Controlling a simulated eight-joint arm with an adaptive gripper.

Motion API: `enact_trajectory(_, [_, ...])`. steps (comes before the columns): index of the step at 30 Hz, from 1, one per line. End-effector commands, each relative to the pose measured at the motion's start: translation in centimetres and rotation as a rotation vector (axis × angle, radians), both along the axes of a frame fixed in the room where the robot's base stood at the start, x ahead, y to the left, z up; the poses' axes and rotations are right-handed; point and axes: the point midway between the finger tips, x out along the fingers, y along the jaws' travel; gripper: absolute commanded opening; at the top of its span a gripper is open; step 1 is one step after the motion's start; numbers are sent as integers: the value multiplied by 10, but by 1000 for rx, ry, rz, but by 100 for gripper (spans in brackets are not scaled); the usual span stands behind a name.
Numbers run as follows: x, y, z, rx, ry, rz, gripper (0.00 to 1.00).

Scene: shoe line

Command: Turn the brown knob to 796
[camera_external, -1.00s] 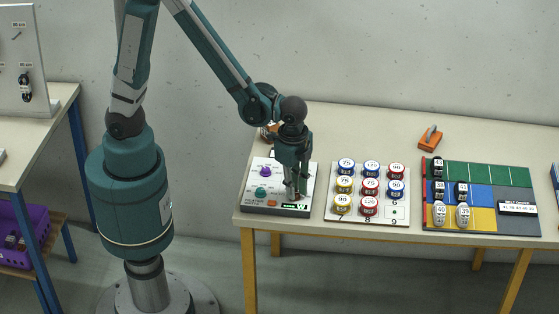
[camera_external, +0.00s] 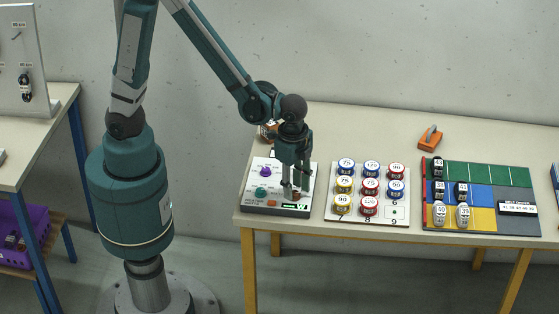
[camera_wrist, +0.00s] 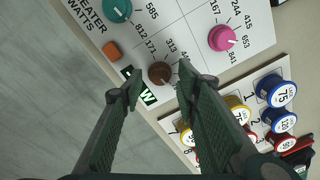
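The brown knob (camera_wrist: 159,73) is on the white panel (camera_wrist: 200,15). In the wrist view it lies just beyond and between my two fingertips, with a light pointer mark toward the lower right. Printed numbers 812, 171 and 313 are near it; others are covered by my right finger, and I cannot read 796. My gripper (camera_wrist: 160,90) is open, with a gap on both sides of the knob. In the external view my gripper (camera_external: 294,192) points down over the panel's front right part, where the knob is mostly hidden.
An orange-handled tool (camera_external: 430,138) lies farther back.

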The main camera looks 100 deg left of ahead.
Motion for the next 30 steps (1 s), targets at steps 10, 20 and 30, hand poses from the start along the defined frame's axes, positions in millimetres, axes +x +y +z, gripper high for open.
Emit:
enact_trajectory(10, [-1, -1, 29, 0, 0, 0, 32])
enact_trajectory(20, [-2, -3, 66, 0, 0, 0, 32])
enact_trajectory(30, [-2, -4, 102, 0, 0, 0, 32])
